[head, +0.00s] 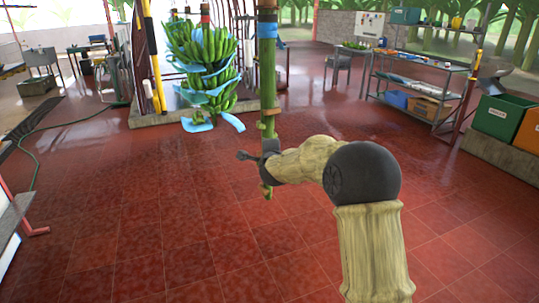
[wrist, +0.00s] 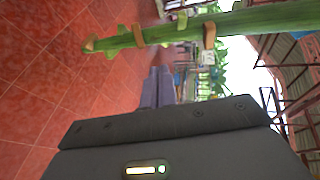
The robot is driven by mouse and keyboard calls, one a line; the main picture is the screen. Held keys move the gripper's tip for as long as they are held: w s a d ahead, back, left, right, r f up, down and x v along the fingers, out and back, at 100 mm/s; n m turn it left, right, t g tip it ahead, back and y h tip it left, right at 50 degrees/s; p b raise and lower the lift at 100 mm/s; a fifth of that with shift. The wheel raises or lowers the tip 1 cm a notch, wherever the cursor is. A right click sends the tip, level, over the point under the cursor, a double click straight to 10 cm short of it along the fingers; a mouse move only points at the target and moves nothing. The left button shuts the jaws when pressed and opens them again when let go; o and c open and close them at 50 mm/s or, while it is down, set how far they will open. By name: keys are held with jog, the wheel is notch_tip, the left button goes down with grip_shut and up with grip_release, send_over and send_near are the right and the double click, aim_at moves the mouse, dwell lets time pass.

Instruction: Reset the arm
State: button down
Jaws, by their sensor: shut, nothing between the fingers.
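My gripper (head: 246,156) is at the middle of the head view, at the end of my arm, beside the lower part of a hanging green stem (head: 267,97). In the wrist view its fingers (wrist: 158,88) are together with nothing between them. The stem (wrist: 225,27) crosses the top of the wrist view, apart from the fingertips there. It has short brown and green stubs and a blue band near its top. In the head view, my wrist overlaps the stem, so I cannot tell whether they touch.
A banana bunch (head: 204,66) with blue sheets hangs behind at the left of the stem. A metal shelf (head: 420,87) stands at the back right, near a green bin (head: 501,116). A yellow-black post (head: 152,55) stands left. The red tiled floor (head: 130,210) is open around me.

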jog(key=s+d+f+n+g+p, duration=0.2)
jog(key=s+d+n+g, duration=0.2)
jog(key=s, duration=0.9)
jog(key=s+d+f+n+g+p, duration=0.2)
jog(key=s+n, duration=0.5)
jog(key=s, duration=0.7)
jog(key=s+d+f+n+g+p, duration=0.2)
jog(key=s+d+n+g, duration=0.4)
jog(key=s, duration=0.8)
jog(key=shift+s+d+f+n+h, duration=0.2)
jog(key=shift+d+f+n+h, duration=0.1)
jog(key=shift+d+f, duration=0.35)
jog(key=shift+a+f, duration=0.1)
jog(key=shift+w, duration=0.1)
